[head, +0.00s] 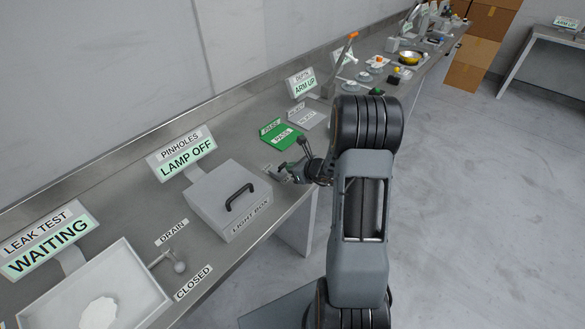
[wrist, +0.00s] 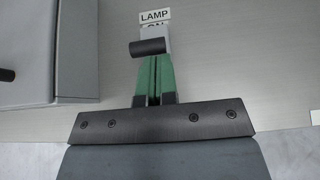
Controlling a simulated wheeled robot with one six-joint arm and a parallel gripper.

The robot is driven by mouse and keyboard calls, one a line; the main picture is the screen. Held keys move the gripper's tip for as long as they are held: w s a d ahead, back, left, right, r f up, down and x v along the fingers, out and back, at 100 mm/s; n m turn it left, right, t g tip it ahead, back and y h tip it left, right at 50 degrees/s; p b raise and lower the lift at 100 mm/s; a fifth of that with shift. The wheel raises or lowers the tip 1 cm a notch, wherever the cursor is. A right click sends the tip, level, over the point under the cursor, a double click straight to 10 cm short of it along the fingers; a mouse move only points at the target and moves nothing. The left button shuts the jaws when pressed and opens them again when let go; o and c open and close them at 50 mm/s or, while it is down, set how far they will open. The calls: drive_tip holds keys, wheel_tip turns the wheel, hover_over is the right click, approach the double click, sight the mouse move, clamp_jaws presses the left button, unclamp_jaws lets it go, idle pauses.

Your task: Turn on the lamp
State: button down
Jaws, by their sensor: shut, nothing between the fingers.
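The lamp switch shows in the wrist view as a light block with a dark cylindrical lever (wrist: 148,47). A label reading LAMP (wrist: 155,15) lies beyond it, with a second word, apparently ON, partly covered by the block. My gripper (wrist: 154,58) has its green fingers shut and empty, with the tips right at the lever; I cannot tell whether they touch it. In the head view my gripper (head: 284,174) is low over the bench, right of the light box (head: 228,196). The sign (head: 188,160) behind the box reads LAMP OFF.
The light box has a dark handle (head: 240,195) on its lid and stands close left of my gripper. A green pad (head: 283,135) lies behind my gripper. A leak test tray (head: 135,270) with a drain valve (head: 178,266) is at the front left.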

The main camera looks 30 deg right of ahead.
drive_tip(key=shift+r, duration=0.15)
drive_tip(key=shift+w+a+r+g+p, duration=0.1)
drive_tip(key=shift+w+g+p, duration=0.05)
drive_tip(key=shift+g+p, duration=0.2)
